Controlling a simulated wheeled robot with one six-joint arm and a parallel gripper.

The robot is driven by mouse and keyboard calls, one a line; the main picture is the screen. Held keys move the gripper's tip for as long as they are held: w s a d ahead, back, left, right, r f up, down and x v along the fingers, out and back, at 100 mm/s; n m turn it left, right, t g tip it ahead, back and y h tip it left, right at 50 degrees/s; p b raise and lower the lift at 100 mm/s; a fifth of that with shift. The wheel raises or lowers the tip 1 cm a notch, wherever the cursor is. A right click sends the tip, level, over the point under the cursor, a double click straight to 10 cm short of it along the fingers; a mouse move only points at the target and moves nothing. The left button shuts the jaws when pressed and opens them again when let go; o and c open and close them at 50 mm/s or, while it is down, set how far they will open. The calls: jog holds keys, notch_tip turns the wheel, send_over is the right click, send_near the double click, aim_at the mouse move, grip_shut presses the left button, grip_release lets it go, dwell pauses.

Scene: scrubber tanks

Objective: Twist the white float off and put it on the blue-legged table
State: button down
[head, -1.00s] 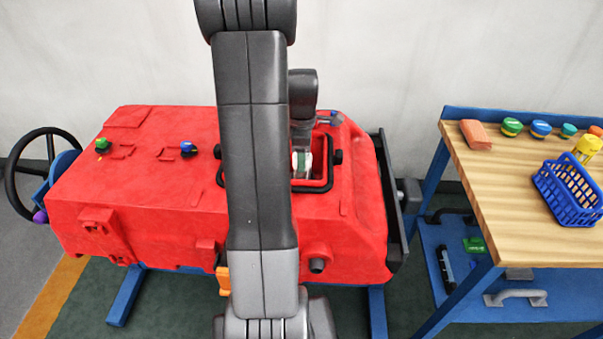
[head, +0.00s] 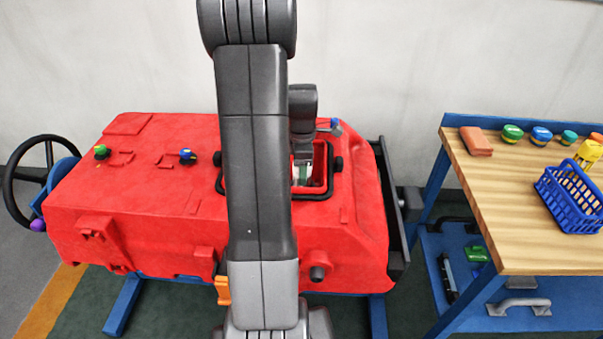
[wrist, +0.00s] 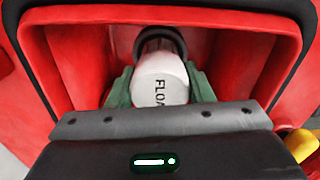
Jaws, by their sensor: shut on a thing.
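The white float (wrist: 160,82), lettered "FLOA" as far as I can see, sits inside the square opening of the red tank (head: 150,205). Its far end meets a dark round collar (wrist: 160,42) in the wrist view. My gripper (wrist: 160,90) is shut on the float, with a green finger pad on each side of it. In the head view my gripper (head: 302,172) reaches down into the opening, and only a little of the float shows. The blue-legged table (head: 490,225) with a wooden top stands at the right.
The opening's red walls and black rim (head: 318,196) closely surround my gripper.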

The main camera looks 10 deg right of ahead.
jog(key=shift+n, duration=0.8)
jog(key=shift+n, duration=0.7)
jog(key=shift+p, duration=0.3)
jog(key=shift+n, duration=0.7)
jog(key=shift+n, duration=0.8)
